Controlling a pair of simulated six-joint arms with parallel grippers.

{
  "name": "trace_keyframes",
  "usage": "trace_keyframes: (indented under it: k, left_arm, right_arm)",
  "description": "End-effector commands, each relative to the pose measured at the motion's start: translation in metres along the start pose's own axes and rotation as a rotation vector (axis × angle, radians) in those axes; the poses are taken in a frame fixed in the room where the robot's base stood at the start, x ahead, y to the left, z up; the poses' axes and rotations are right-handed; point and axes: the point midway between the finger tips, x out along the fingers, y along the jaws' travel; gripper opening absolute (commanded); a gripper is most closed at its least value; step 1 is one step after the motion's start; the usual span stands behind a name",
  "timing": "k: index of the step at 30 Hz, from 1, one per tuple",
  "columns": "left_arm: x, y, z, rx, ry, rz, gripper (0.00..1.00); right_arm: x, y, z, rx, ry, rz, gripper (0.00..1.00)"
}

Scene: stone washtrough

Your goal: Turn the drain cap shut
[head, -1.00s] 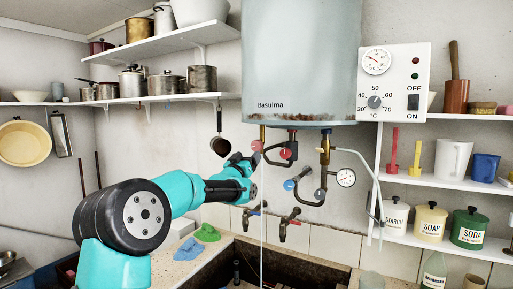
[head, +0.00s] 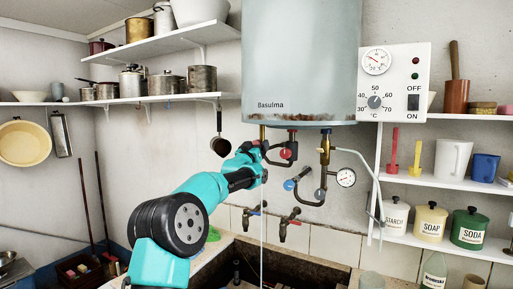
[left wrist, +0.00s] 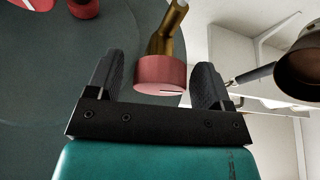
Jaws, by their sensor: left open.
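The drain cap (left wrist: 160,73) is a pinkish-red round knob with a thin dark mark, on the end of a brass pipe (left wrist: 168,32) under the boiler. In the left wrist view it sits between the two dark fingers of my left gripper (left wrist: 155,78). The fingers are open, with a gap to the cap on both sides. In the head view my left gripper (head: 261,152) is up beneath the boiler's brass stub (head: 262,131) and appears to hide the cap. My right gripper is not in view.
The boiler (head: 300,65) hangs just above. A red valve knob (head: 286,154), a blue one (head: 289,185) and a pressure gauge (head: 346,177) are close on the right. A dark ladle (head: 220,147) hangs to the left. The trough (head: 300,260) lies below.

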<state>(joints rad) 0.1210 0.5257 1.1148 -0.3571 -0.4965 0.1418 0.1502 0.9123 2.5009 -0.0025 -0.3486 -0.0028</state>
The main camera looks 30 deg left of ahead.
Motion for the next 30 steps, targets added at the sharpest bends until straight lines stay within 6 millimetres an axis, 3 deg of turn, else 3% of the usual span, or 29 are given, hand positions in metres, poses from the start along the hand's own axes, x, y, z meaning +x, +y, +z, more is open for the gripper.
trace_keyframes:
  k: [5,20,30]
  left_arm:
    - [-0.0002,0.0,0.0,0.0,0.0,0.0,0.72]
    - [-0.0003,-0.0001,0.0001,0.0,0.0,0.0,0.25]
    - [-0.0005,-0.0005,0.0004,0.032,0.0,0.013,0.25]
  right_arm:
    - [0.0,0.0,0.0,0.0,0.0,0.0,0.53]
    - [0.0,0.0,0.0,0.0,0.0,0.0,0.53]
    - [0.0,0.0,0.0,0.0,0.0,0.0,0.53]
